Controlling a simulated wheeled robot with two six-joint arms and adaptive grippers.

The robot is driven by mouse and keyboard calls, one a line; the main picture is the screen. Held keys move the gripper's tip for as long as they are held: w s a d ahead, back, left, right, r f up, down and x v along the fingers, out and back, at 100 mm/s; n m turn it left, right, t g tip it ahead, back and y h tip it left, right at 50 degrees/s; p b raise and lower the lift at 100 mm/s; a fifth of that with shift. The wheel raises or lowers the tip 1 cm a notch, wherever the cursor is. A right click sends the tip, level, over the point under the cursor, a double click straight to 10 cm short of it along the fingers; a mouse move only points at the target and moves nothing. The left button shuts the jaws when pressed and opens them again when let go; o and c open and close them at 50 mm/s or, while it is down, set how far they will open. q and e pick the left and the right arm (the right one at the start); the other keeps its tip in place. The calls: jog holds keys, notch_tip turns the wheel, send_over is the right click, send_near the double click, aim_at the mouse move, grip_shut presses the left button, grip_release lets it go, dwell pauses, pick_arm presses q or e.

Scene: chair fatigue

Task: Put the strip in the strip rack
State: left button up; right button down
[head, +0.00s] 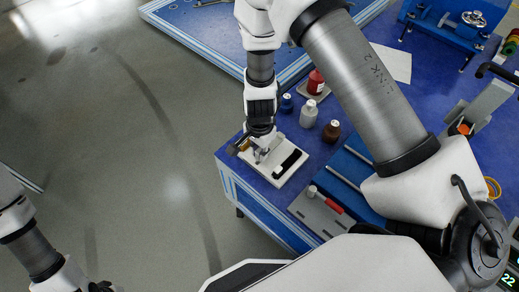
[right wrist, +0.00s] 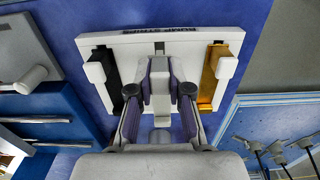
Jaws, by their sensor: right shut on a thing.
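The strip rack is a white plate (right wrist: 160,38) with dark lettering along its far edge, and it also shows on the bench in the head view (head: 279,180). A black strip (right wrist: 131,62) and a gold strip (right wrist: 211,72) lie at its two sides under white blocks. My right gripper (right wrist: 160,72) is over the middle of the rack, between those strips, with its fingers close together. It is shut on a grey strip, mostly hidden between the fingers; I cannot tell whether it touches the rack. In the head view my right gripper (head: 259,146) points down at the rack.
A blue bottle (head: 286,103), white bottle (head: 309,115), brown bottle (head: 331,131) and red bottle (head: 316,82) stand behind the rack. A grey tray (head: 318,212) with a red-handled tool is at its front right. The bench edge is close on the left.

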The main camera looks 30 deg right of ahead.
jog(key=shift+p, duration=0.35)
dwell(1.1)
jog(key=shift+f+b, duration=1)
jog(key=shift+f, duration=0.1)
jog(key=c, duration=1)
grip_release()
notch_tip(320, 180, up, 12)
jog(key=shift+r, duration=0.1)
